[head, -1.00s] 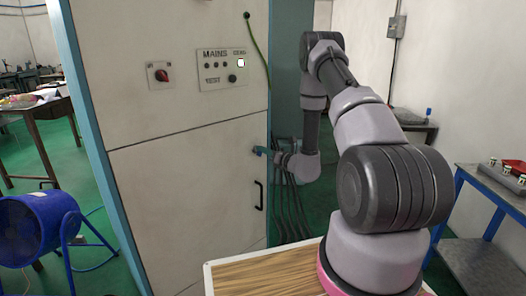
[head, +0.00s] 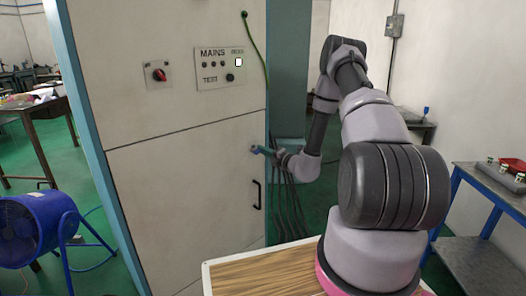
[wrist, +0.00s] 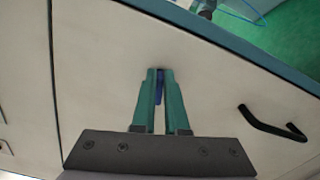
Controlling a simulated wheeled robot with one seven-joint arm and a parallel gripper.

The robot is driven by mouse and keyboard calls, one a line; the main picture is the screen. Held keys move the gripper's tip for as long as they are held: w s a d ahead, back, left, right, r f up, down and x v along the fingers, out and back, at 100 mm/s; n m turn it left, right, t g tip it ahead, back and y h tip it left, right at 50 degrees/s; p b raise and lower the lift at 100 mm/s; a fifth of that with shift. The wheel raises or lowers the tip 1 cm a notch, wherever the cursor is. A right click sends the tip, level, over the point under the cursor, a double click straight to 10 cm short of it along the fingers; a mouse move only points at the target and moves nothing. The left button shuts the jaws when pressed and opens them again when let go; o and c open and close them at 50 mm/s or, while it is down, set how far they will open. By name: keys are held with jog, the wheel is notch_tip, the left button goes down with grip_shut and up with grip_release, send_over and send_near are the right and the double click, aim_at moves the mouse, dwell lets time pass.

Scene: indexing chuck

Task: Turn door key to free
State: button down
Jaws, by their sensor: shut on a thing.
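The door key shows as a small blue piece (wrist: 159,88) between the green fingers of my gripper (wrist: 160,76) in the wrist view. The fingers are shut on it, close to the pale cabinet door (wrist: 95,65). In the head view my gripper (head: 257,150) is at the right part of the lower door, above the black handle. Most of the key is hidden by the fingers, and I cannot tell its exact turn angle.
A black door handle (head: 257,195) sits below the gripper; it also shows in the wrist view (wrist: 270,124). A panel (head: 220,68) marked MAINS and TEST and a red switch (head: 159,74) are higher up. A blue fan (head: 38,230) stands at left, a blue-framed bench (head: 485,200) at right.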

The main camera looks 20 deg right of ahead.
jog(key=shift+f+m, duration=0.25)
jog(key=shift+m, duration=1.25)
jog(key=c, duration=0.9)
grip_release()
jog(key=shift+c, duration=0.2)
jog(key=shift+d, duration=0.1)
jog(key=v, duration=1)
jog(key=shift+s, duration=0.4)
jog(key=shift+d, duration=0.1)
